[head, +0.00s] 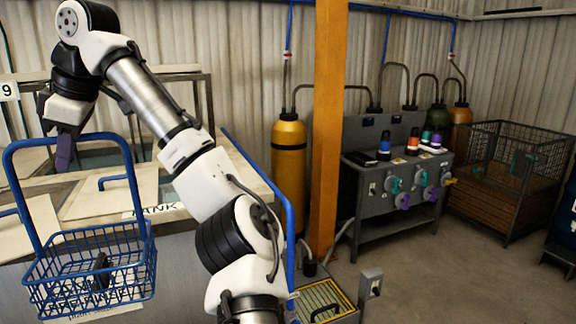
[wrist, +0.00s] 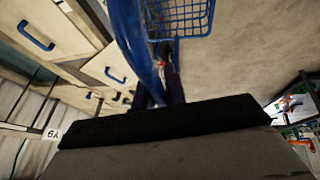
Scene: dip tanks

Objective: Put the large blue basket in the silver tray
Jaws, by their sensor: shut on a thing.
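The large blue basket (head: 88,265) is a wire basket with a tall arched handle. It hangs upright at the lower left of the head view, in front of the tanks, with a small dark item inside. My gripper (head: 64,152) is shut on the top of its handle. In the wrist view the handle (wrist: 133,35) runs up to the basket mesh (wrist: 182,20), and the fingers (wrist: 160,88) are partly hidden behind the wrist body. I cannot make out a silver tray for certain in either view.
Tank tops with pale lids (head: 110,193) and blue handles lie behind the basket. An orange post (head: 328,120) and a yellow cylinder (head: 289,165) stand mid-view. A grey bench (head: 400,195) and a wire cage (head: 515,175) stand at right.

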